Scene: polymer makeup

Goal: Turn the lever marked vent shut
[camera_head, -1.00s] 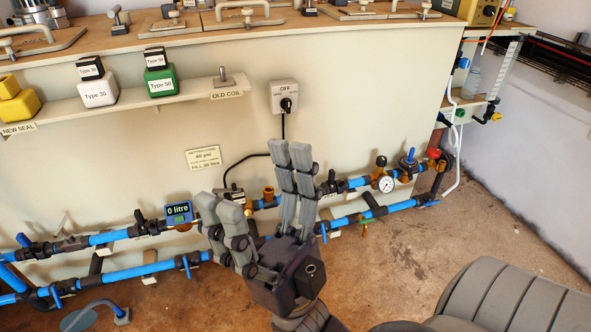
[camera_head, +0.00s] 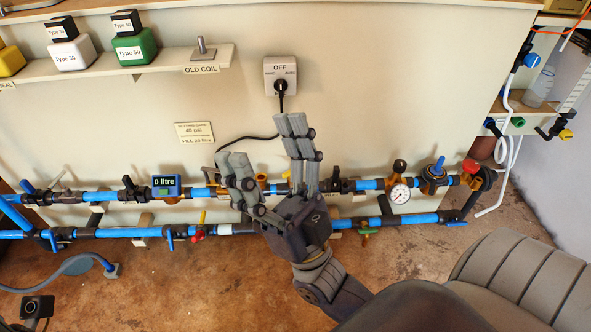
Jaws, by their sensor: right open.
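Blue pipes with several small levers run along the wall; I cannot read a vent mark on any of them. On the lower pipe are a valve with an upright yellow lever (camera_head: 202,217) and a red handle (camera_head: 198,235), a downward blue lever (camera_head: 170,241), and a green-handled valve (camera_head: 366,232). A blue lever (camera_head: 28,187) tilts at the far left of the upper pipe. My right gripper (camera_head: 266,150) is open and empty, fingers pointing up, in front of the pipes and hiding part of both. My left gripper's fingers are not seen.
A blue meter reading 0 litre (camera_head: 166,187) and a pressure gauge (camera_head: 400,193) sit on the upper pipe. A switch box marked OFF (camera_head: 280,76) is on the wall above. A shelf (camera_head: 125,68) holds labelled blocks. The floor (camera_head: 190,285) in front is mostly clear.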

